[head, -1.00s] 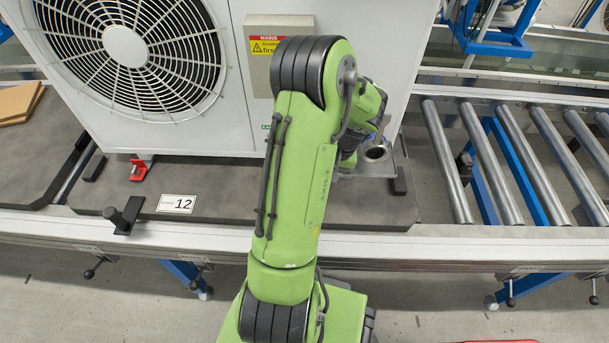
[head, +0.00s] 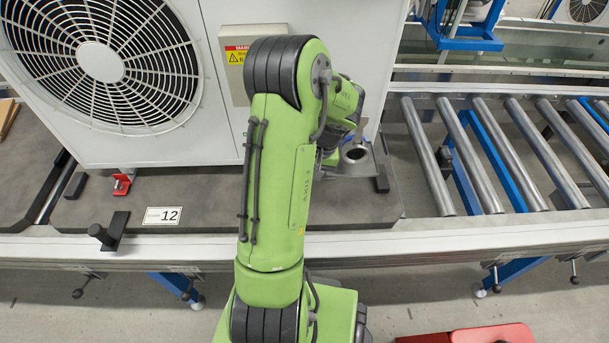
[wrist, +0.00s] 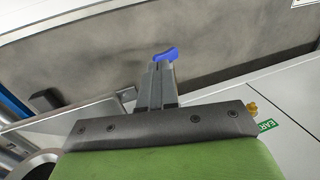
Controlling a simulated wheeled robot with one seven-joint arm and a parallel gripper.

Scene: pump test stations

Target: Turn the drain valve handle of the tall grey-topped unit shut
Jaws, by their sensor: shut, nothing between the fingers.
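A white unit with a round fan grille (head: 185,150) stands on a grey board in the head view; its top is out of frame, so I cannot see its colour. In the wrist view my gripper (wrist: 162,70) is shut and empty, its two grey fingers side by side. A blue handle (wrist: 167,54) shows right at the fingertips; whether they touch it, I cannot tell. The handle's stem and valve body are hidden behind the fingers.
A steel bracket with a round ring (head: 355,153) sits low at the unit's right corner. A brass fitting (wrist: 252,108) and a green EARTH label (wrist: 267,125) are close by in the wrist view. A black clamp (head: 112,232) stands at the board's front edge. Rollers (head: 470,150) lie to the right.

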